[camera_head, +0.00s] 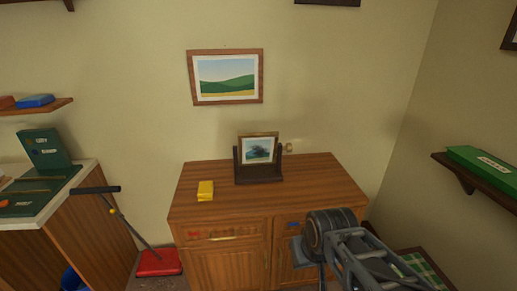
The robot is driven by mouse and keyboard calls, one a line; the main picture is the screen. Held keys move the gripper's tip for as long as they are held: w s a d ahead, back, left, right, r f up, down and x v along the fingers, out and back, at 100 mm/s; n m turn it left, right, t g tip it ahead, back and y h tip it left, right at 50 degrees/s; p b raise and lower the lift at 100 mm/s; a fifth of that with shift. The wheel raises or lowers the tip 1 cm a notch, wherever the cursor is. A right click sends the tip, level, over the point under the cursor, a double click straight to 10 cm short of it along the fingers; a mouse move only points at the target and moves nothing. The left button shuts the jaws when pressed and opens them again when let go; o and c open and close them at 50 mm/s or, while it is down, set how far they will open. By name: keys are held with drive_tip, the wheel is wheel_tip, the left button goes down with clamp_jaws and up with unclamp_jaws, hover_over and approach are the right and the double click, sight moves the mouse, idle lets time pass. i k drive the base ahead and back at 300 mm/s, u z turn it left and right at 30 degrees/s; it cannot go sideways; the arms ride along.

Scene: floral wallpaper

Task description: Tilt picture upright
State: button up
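A wood-framed landscape picture (227,77) with green hills hangs on the wall above the cabinet. Its frame looks slightly askew. A smaller framed picture (257,149) stands in a dark wooden holder (259,175) on the cabinet top, close to the wall. It looks near upright; its exact lean is hard to judge. My arm reaches in at the lower right, in front of the cabinet. My gripper (302,251) seems to be at its left end, low and well apart from both pictures. Its fingers are not clear.
The wooden cabinet (318,185) carries a yellow block (205,191) at left; its right top is clear. A counter (50,196) with green boxes stands at left. A red-based tool with a black handle (97,190) leans between them. A right wall shelf (488,183) holds a green box.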

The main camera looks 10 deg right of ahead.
sight(256, 148)
drive_tip(key=u, duration=0.9)
drive_tip(key=i, duration=1)
drive_tip(key=z, duration=0.25)
